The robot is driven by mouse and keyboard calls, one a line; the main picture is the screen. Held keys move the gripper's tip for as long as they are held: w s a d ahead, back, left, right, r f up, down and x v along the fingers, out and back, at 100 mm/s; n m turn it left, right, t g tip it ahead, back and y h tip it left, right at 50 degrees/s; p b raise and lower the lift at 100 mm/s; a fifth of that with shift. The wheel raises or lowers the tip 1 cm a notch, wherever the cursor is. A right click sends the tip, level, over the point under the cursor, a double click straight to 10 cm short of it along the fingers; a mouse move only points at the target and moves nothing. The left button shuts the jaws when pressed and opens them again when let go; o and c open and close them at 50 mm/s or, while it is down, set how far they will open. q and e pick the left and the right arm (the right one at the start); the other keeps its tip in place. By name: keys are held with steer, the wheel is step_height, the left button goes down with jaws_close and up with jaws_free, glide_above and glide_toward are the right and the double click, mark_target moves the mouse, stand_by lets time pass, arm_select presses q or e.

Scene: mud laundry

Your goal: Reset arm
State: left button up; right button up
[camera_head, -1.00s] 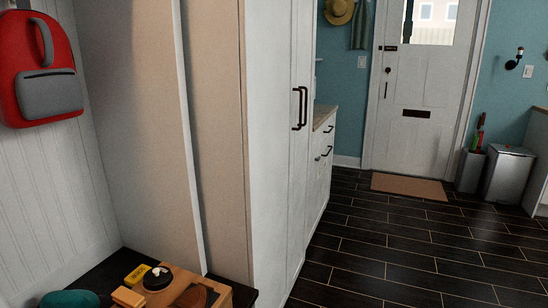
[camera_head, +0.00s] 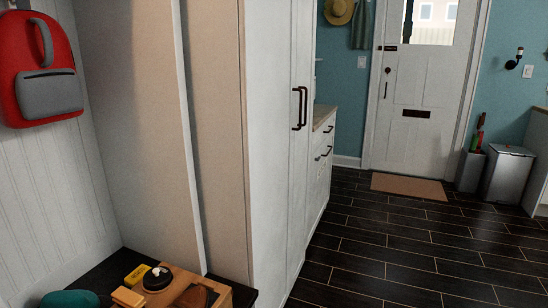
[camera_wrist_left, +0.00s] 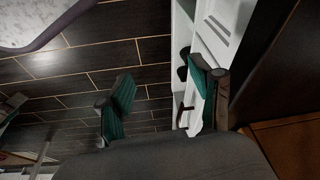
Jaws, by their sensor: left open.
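My left gripper (camera_wrist_left: 160,92) shows in the left wrist view, with its two teal-padded fingers spread apart. It is open, and nothing is held between the fingers. Behind the fingers are dark floor planks (camera_wrist_left: 150,52) and a white panelled front (camera_wrist_left: 216,35). Neither gripper shows in the head view, and my right gripper is in no frame.
In the head view, a dark bench (camera_head: 92,278) at lower left carries a wooden box (camera_head: 215,294), a yellow item (camera_head: 137,274) and a teal item (camera_head: 70,299). A tall white cabinet (camera_head: 270,150) stands beside it. Dark floor (camera_head: 400,255) is clear toward the door (camera_head: 415,100).

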arm_select(q)
step_height(320, 180, down, 11)
steer(key=s+p, duration=0.2)
steer(key=s+a+f+g+p, duration=0.1)
steer(key=s+p, duration=0.6)
steer(key=s, duration=0.1)
steer(key=s+a+f+g+p, duration=0.1)
steer(key=s+a+f+p, duration=0.1)
steer(key=s+p, duration=0.6)
steer(key=shift+s+a, duration=0.15)
steer(key=shift+s, duration=0.6)
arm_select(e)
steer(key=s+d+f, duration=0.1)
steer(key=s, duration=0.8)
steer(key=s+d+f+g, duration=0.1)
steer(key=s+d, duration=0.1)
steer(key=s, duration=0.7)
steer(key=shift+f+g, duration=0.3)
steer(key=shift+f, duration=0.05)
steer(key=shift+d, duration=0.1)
